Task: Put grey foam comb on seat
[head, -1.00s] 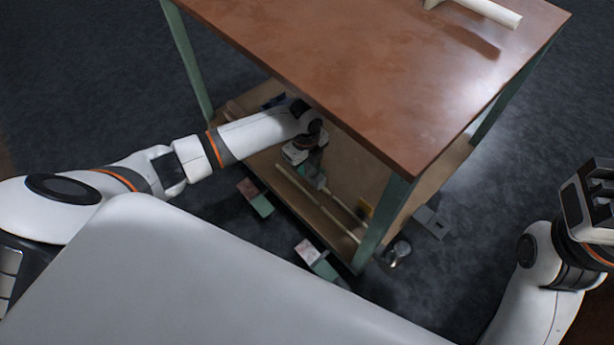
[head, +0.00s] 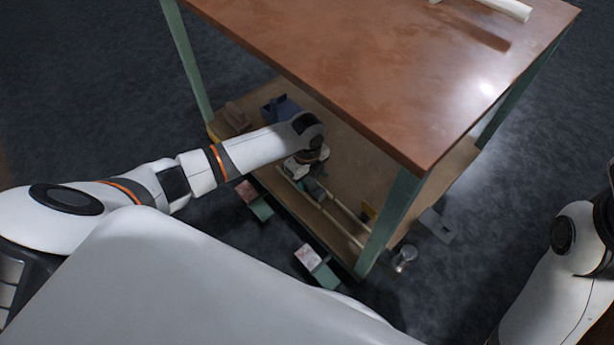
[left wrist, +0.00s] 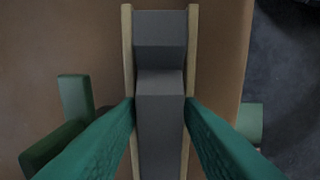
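The grey foam comb (left wrist: 160,103) is a long grey block with a step in it. In the left wrist view it lies lengthwise between two pale wooden rails, the left rail (left wrist: 128,50) and the right rail (left wrist: 193,50). My left gripper (left wrist: 160,104) has one green finger at each side of the comb, and the fingertips appear to press on it. In the head view the left gripper (head: 311,180) is low under the tabletop, over the rails (head: 340,215). The comb's underside and its contact with the rails are hidden. My right gripper is outside the head view.
The brown tabletop (head: 400,80) hangs above my left arm, with a green leg (head: 390,225) close by. A blue container (head: 280,108) stands farther back on the lower shelf (head: 350,150). Pink-and-green blocks (head: 318,265) and a shiny round object (head: 404,257) are near the front edge.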

